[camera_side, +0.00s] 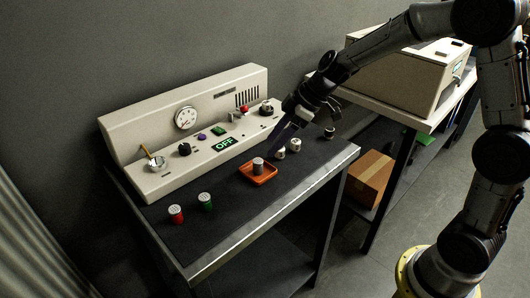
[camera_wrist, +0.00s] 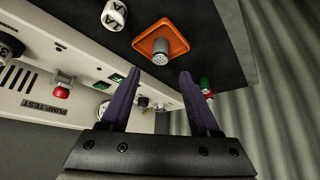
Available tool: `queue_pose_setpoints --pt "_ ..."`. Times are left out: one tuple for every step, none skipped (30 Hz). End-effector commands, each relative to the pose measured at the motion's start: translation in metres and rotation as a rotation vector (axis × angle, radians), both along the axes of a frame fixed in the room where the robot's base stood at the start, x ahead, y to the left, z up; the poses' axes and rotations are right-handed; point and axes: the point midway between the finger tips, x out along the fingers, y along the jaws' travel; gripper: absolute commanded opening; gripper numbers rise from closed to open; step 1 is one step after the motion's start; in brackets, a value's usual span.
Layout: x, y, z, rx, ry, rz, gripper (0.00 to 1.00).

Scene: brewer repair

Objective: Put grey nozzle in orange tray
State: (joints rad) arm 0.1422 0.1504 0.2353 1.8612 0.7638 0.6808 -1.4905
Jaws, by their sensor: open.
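The grey nozzle (camera_side: 257,164) is a small grey cylinder standing inside the orange tray (camera_side: 266,181) on the dark table top. In the wrist view the grey nozzle (camera_wrist: 161,55) also shows within the orange tray (camera_wrist: 146,40). My gripper (camera_side: 275,138) is open and empty, above the table and to the upper right of the tray in the side view. In the wrist view its two dark purple fingers (camera_wrist: 158,92) are spread apart, with the nozzle beyond their tips and not between them.
A beige brewer panel (camera_side: 160,183) with a gauge and an OFF display stands along the back. Red (camera_side: 176,214) and green (camera_side: 206,201) cylinders stand at the front left. White marked blocks (camera_side: 294,145) stand right of the tray. The table front is clear.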

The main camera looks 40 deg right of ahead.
Motion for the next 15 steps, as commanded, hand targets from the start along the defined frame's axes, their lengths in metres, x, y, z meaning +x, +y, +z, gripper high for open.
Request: queue_pose_setpoints --pt "-0.004 -0.005 0.010 -0.002 -0.005 -0.001 0.63" --pt "-0.005 -0.007 0.015 -0.001 -0.005 -0.003 0.63" --pt "-0.008 -0.010 0.021 -0.002 -0.005 -0.002 0.63" --pt "-0.010 -0.012 0.025 -0.002 -0.003 -0.001 0.63" --pt "-0.012 -0.013 0.028 -0.002 -0.003 -0.001 0.63" --pt "-0.014 -0.015 0.032 0.000 -0.002 -0.002 0.63" --pt "-0.015 -0.016 0.035 -0.001 -0.002 -0.002 0.63" --pt "-0.016 -0.018 0.037 -0.002 -0.002 -0.002 0.63" --pt "-0.018 -0.019 0.040 -0.001 -0.001 -0.001 0.63" --pt "-0.019 -0.019 0.041 -0.001 -0.001 -0.001 0.63" --pt "-0.019 -0.020 0.042 -0.001 -0.001 -0.001 0.63" --pt "-0.020 -0.020 0.043 -0.001 0.001 0.000 0.63" --pt "-0.020 -0.020 0.044 -0.001 0.001 0.000 0.63" --pt "-0.020 -0.020 0.044 -0.001 0.001 0.000 0.63" --pt "-0.021 -0.021 0.045 -0.001 0.001 0.000 0.63"
